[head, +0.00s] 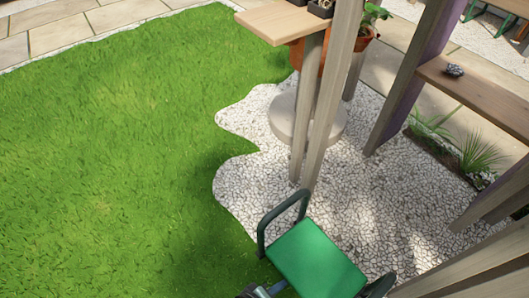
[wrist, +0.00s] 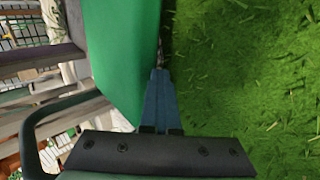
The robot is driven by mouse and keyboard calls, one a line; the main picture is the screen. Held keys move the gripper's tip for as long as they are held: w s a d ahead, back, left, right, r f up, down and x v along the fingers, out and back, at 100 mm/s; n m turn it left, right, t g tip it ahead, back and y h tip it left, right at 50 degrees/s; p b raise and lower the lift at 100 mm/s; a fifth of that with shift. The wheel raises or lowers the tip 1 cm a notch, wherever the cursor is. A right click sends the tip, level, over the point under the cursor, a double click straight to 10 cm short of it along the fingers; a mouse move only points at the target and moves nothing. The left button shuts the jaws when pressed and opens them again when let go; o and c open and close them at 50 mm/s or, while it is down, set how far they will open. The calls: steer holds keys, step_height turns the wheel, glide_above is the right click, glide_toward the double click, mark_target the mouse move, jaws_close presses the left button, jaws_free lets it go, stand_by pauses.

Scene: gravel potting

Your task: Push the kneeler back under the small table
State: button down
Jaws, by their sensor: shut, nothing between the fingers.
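The kneeler has a green pad (head: 318,262) and dark green tube legs, and stands at the bottom of the head view, partly cut off. In the wrist view its pad (wrist: 120,55) fills the upper middle, with a tube loop at left. My gripper (wrist: 158,72) is shut and empty, its blue-grey fingertips close to the pad's edge; I cannot tell if they touch. In the head view only a bit of my gripper shows at the bottom edge. A wooden tabletop (head: 284,22) on slender legs stands farther back, probably the small table.
White gravel (head: 360,200) lies beyond and right of the kneeler; grass (head: 110,150) is open at left. A round stone slab (head: 300,125) lies by the table legs. Wooden posts and a shelf (head: 480,88) stand at right. A terracotta pot (head: 365,38) is behind the legs.

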mark_target(289, 279)
steer(key=shift+w+d, duration=0.4)
steer(key=shift+d, duration=0.4)
steer(key=shift+w+d, duration=0.35)
steer(key=shift+d, duration=0.4)
steer(key=shift+w+d+b, duration=0.4)
steer(key=shift+w+d, duration=0.65)
steer(key=shift+d, duration=0.2)
steer(key=shift+w+d+b, duration=0.4)
steer(key=shift+w+d, duration=0.65)
steer(key=shift+d, duration=0.15)
steer(key=shift+s+a+r+p, duration=0.3)
steer(key=shift+s+a+p, duration=0.05)
steer(key=shift+a+p, duration=0.2)
steer(key=shift+s+a+r+p, duration=0.2)
steer(key=shift+s+a+p, duration=0.3)
steer(key=shift+s+a, duration=0.25)
steer(key=shift+s+a+r+p, duration=0.25)
steer(key=shift+s+a+p, duration=0.25)
steer(key=shift+a, duration=0.35)
steer(key=shift+s+a+r+p, duration=0.2)
steer(key=shift+s+a+p, duration=0.3)
steer(key=shift+s+a, duration=0.25)
steer(key=shift+w, duration=0.1)
